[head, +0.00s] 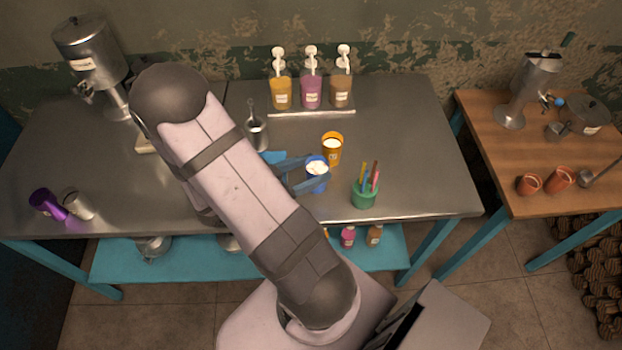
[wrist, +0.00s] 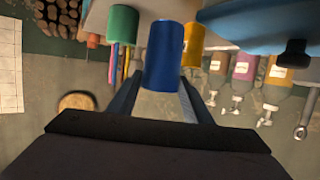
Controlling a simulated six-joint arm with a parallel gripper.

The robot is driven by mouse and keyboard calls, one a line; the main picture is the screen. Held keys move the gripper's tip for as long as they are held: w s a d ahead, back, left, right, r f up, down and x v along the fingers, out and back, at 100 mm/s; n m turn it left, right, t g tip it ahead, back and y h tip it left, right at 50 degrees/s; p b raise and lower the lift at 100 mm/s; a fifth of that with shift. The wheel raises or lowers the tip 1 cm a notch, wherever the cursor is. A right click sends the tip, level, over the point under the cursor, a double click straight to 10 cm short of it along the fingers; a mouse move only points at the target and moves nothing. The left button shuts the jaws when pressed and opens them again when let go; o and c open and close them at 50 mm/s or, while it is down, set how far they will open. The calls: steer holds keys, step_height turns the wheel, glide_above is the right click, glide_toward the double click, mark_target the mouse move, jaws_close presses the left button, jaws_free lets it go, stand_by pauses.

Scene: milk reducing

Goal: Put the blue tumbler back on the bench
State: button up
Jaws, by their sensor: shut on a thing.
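The blue tumbler (head: 316,176) has something white inside its mouth and is near the front of the steel bench (head: 420,150). My gripper (head: 308,175) comes in from the left and is shut on the tumbler. In the wrist view the tumbler (wrist: 165,55) fills the space between the two dark fingers (wrist: 165,95). That picture looks upside down. I cannot tell whether the tumbler's base touches the bench. My arm covers part of the bench to the left.
An orange cup (head: 332,148) with white contents stands just behind the tumbler. A green holder with straws (head: 365,192) stands to its right. A steel jug (head: 256,132) and several pump bottles (head: 311,90) are farther back. The bench's right side is clear.

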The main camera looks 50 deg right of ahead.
steer(key=shift+f, duration=2.15)
steer(key=o, duration=1.3)
steer(key=shift+f, duration=0.15)
steer(key=shift+o, duration=0.2)
steer(key=shift+r, duration=0.2)
steer(key=b+v, duration=0.2)
steer(key=v, duration=1)
steer(key=shift+b, duration=0.3)
